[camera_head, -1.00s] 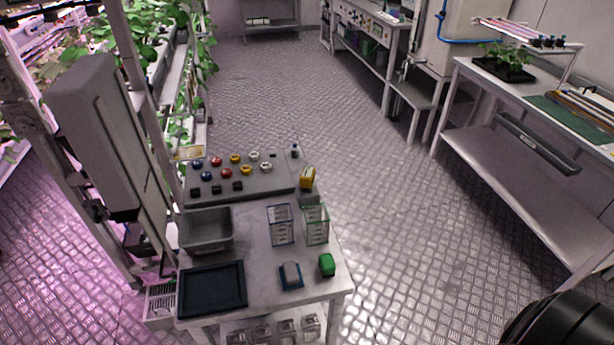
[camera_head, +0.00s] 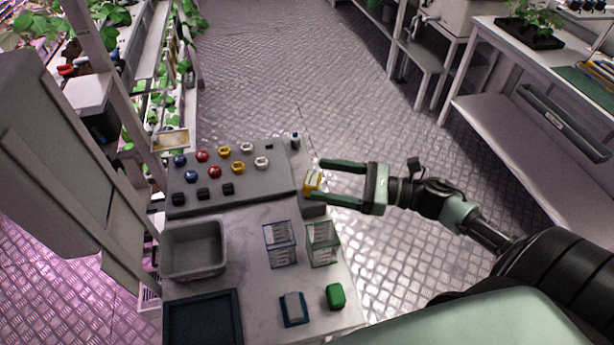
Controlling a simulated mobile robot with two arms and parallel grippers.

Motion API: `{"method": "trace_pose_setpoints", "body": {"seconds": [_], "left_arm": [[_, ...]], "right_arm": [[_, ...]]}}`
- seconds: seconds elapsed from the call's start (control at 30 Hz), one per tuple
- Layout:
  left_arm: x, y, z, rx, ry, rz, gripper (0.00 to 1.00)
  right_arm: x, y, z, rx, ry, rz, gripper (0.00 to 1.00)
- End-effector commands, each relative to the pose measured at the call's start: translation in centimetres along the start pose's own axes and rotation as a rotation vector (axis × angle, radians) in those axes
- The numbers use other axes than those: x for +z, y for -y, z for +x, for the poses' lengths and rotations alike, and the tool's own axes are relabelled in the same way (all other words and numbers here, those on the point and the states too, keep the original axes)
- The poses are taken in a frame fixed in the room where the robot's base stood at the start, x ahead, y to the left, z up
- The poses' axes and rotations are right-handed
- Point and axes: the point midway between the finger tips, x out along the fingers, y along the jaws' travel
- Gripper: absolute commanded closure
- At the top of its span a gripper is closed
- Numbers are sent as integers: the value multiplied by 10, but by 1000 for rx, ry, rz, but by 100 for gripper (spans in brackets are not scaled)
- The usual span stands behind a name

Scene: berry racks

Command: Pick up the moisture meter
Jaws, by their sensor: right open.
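The moisture meter appears to be the small yellow device (camera_head: 312,181) with a pale face, at the right edge of the bench beside the grey panel. It sits on a small grey block. My right gripper (camera_head: 324,181) reaches in from the right with its two green-grey fingers spread. The fingertips lie on the far and near sides of the yellow device in the picture; I cannot tell if they touch it. My left gripper is not in view.
The grey panel (camera_head: 230,190) carries several coloured knobs. The bench also holds a grey bin (camera_head: 194,250), a dark tray (camera_head: 203,318), two clear containers (camera_head: 280,245) (camera_head: 322,244), a blue-edged item (camera_head: 294,308) and a green block (camera_head: 335,296). A white column stands at left.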

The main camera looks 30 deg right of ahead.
Motion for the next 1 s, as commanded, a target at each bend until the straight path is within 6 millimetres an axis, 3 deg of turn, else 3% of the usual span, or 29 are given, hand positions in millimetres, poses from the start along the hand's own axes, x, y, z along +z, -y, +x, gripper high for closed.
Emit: {"method": "trace_pose_setpoints", "body": {"seconds": [0.23,0.5,0.8,0.83,1.0], "left_arm": [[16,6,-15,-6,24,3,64],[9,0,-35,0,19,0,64],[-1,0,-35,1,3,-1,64],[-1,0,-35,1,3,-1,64],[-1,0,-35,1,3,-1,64]], "right_arm": [[1,2,27,-5,3,5,27],[-6,1,65,-6,2,8,27],[-9,1,71,-6,0,8,27],[-9,1,71,-6,0,8,30],[-9,1,71,-6,0,8,77]]}}
